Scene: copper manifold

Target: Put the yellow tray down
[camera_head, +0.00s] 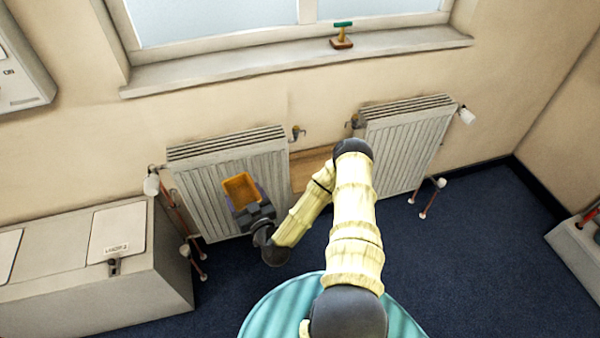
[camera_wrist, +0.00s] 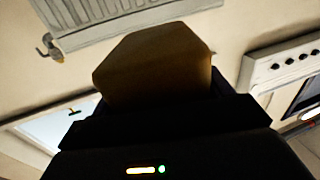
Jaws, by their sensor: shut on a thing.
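The yellow tray (camera_head: 241,188) is held up in front of the left radiator in the head view. My gripper (camera_head: 255,213) is shut on its near edge. In the wrist view the tray (camera_wrist: 155,65) shows as a brownish-yellow shape just beyond the dark gripper (camera_wrist: 165,108). The fingertips are mostly hidden there. I cannot tell whether the tray touches the radiator behind it.
The left radiator (camera_head: 200,190) and right radiator (camera_head: 408,145) hang on the wall, with valves and copper pipes. A grey cabinet (camera_head: 165,265) stands at left. A green-handled object (camera_head: 342,35) stands on the windowsill (camera_head: 230,71).

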